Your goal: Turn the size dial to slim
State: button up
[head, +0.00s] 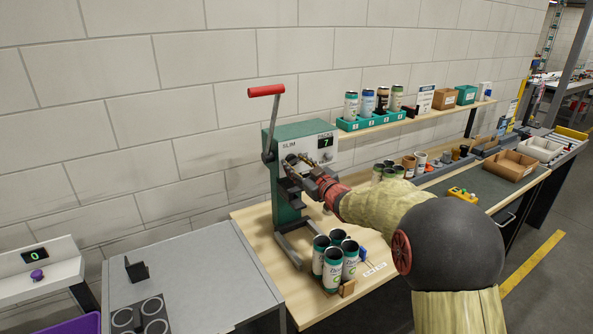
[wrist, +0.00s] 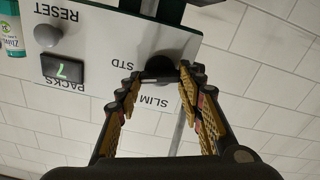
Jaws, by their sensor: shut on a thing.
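The size dial is a dark round knob (wrist: 159,67) on the pale front panel of the green press machine (head: 287,205). In the wrist view, which shows the panel upside down, the labels SLIM (wrist: 154,102) and STD (wrist: 131,60) are printed beside the knob. My gripper (wrist: 158,76) has its fingers on both sides of the knob and is shut on it. In the head view my gripper (head: 289,165) is at the panel's lower left and hides the dial. I cannot tell which label the dial points to.
A red-handled lever (head: 267,90) rises on the machine's left. The counter (head: 325,142) reads 7. A cluster of cans (head: 333,265) stands on the wooden bench below my arm. A shelf (head: 418,117) with cans and boxes runs along the wall to the right.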

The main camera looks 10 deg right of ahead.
jog(key=n+b, duration=0.3)
jog(key=shift+a+f+n, duration=0.1)
jog(key=shift+f+n, duration=0.15)
jog(key=shift+n, duration=0.15)
jog(key=n+b, duration=0.3)
jog(key=shift+n, duration=0.3)
jog(key=n+b, duration=0.4)
jog(key=shift+a+f, duration=0.1)
jog(key=shift+n+b, duration=1.1)
jog(key=shift+n, duration=0.4)
jog(key=o, duration=1.1)
jog(key=shift+o, duration=0.3)
jog(key=shift+s, duration=0.1)
jog(key=v, duration=1.2)
